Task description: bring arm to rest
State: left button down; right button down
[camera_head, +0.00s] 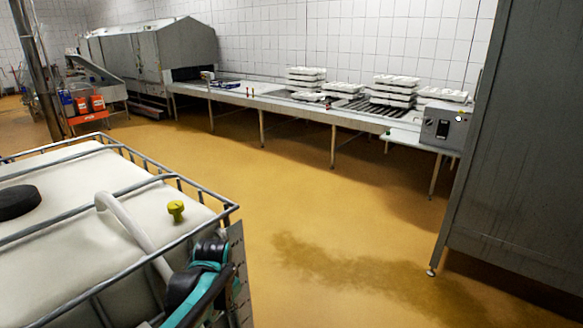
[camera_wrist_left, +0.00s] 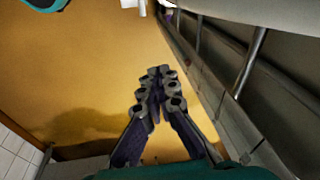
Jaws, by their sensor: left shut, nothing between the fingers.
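My left gripper shows in the left wrist view (camera_wrist_left: 161,76), with its two dark fingers shut together at the tips and nothing between them. It hangs over the ochre floor (camera_wrist_left: 80,70), beside the grey metal frame (camera_wrist_left: 200,75) on the right of that view. In the head view my teal and black left arm shows at the bottom, in front of the caged tank's near right corner. The fingertips are hard to make out there. My right gripper is in neither view.
A white tank (camera_head: 60,240) in a metal cage (camera_head: 180,183) fills the lower left. A tall grey cabinet (camera_head: 520,160) stands at the right. A long steel conveyor table (camera_head: 255,100) with stacked white moulds (camera_head: 393,90) runs along the tiled wall. The middle floor is clear.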

pick_arm(q)
jog(key=s+r+n+t, duration=0.1)
jog(key=s+n+t, duration=0.1)
jog(key=s, duration=0.7)
jog(key=s+a+r+n+t, duration=0.1)
jog(key=s+n, duration=0.3)
jog(key=s, duration=0.5)
jog(key=shift+s+r+t, duration=0.15)
jog(key=shift+r+t, duration=0.15)
jog(key=shift+t, duration=0.4)
